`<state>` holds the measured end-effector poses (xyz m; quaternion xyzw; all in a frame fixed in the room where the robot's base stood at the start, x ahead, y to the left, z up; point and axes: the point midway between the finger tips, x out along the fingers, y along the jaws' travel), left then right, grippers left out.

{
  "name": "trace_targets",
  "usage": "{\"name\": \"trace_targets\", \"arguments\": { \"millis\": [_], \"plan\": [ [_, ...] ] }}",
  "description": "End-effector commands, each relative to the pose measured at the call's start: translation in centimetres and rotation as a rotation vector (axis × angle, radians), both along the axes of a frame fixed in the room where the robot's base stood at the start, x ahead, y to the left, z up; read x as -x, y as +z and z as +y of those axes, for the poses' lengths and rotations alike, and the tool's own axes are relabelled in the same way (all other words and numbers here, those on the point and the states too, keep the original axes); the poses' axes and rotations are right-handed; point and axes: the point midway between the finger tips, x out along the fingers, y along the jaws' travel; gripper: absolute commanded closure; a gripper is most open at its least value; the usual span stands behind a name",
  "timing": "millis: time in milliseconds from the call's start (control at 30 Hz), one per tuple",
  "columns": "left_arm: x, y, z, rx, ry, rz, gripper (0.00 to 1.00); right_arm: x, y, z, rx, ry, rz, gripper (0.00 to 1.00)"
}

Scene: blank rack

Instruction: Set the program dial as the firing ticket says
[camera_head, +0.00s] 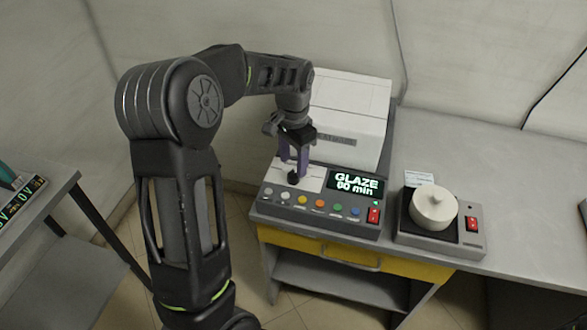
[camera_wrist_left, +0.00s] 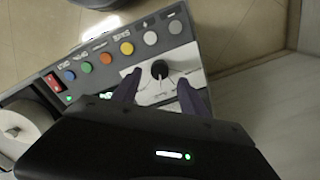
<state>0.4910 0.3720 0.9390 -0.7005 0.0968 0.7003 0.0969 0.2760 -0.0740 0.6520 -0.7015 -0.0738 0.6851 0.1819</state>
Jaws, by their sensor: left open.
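The program dial (camera_head: 293,178) is a black knob on a white plate at the left of the grey control panel (camera_head: 318,222). It also shows in the left wrist view (camera_wrist_left: 159,69). My left gripper (camera_head: 294,165) points down at the dial, its purple fingers open; in the left wrist view (camera_wrist_left: 158,90) they are spread on either side of the knob's line, and contact cannot be told. The display (camera_head: 357,183) reads "GLAZE" and what looks like "60 min". A small card (camera_head: 419,178), perhaps the ticket, stands behind the white pot; its print is too small to read.
Coloured buttons (camera_head: 319,203) line the panel's front, with a red switch (camera_head: 374,215) at right. A white lidded pot (camera_head: 433,207) sits on a hot plate (camera_head: 468,238) beside it. A white box-shaped unit (camera_head: 352,105) stands behind.

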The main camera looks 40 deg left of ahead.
Motion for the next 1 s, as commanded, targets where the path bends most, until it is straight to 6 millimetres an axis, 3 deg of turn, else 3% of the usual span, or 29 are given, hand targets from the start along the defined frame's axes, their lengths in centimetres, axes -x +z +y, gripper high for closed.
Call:
{"name": "trace_targets", "arguments": {
  "millis": [233, 567, 1000],
  "plan": [
    [0.0, -3.3, 0.0, 0.0, 0.0, 0.002, 0.49, 0.1, 0.5, 0.0, 0.002, -0.001, 0.002, 0.64],
    [0.0, -3.9, 0.0, 0.0, 0.0, 0.0, 0.49, 0.1, 0.5, 0.0, 0.002, 0.0, 0.003, 0.64],
    [0.0, -3.8, 0.0, 0.0, 0.0, 0.0, 0.83, 0.1, 0.5, 0.0, 0.002, 0.0, 0.003, 0.64]
  ]
}}
